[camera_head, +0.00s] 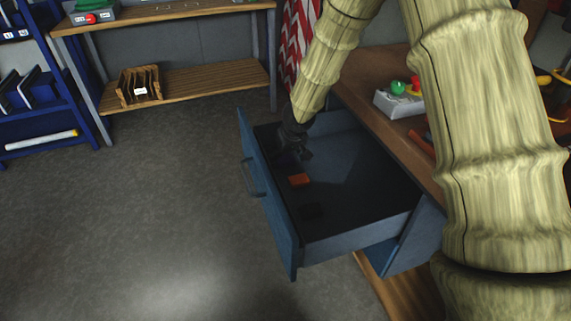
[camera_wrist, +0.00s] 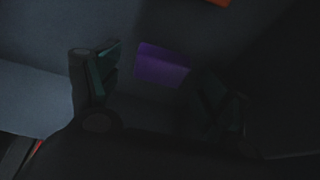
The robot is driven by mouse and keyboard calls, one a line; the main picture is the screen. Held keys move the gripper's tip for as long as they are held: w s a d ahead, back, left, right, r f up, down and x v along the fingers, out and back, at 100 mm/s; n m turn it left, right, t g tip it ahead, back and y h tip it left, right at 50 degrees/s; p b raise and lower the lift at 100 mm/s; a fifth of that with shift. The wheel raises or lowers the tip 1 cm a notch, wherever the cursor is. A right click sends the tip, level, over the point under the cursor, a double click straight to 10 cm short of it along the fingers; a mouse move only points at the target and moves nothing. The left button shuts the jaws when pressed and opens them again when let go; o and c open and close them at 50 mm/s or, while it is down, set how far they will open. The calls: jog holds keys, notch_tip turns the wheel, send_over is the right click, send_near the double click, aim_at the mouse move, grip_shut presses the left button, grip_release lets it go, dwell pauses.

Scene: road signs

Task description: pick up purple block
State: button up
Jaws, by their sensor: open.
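The purple block (camera_wrist: 160,64) lies on the drawer floor, dim in the wrist view, in line with the gap between my fingers and a little beyond their tips. My gripper (camera_wrist: 158,84) is open, with one finger on each side of that gap. In the head view my gripper (camera_head: 294,158) reaches down into the back left part of the open blue drawer (camera_head: 360,238). The purple block is hidden there behind my gripper. Nothing shows between the fingers as held.
An orange-red block (camera_head: 299,180) lies in the drawer just in front of my gripper; its edge shows in the wrist view (camera_wrist: 219,2). A dark block (camera_head: 312,211) lies nearer the front. Drawer walls surround my gripper. A workbench (camera_head: 372,72) stands to the right.

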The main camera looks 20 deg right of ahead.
jog(key=shift+w+f, duration=0.25)
jog(key=shift+f, duration=0.25)
jog(key=c, duration=1.2)
jog(key=shift+r, duration=0.15)
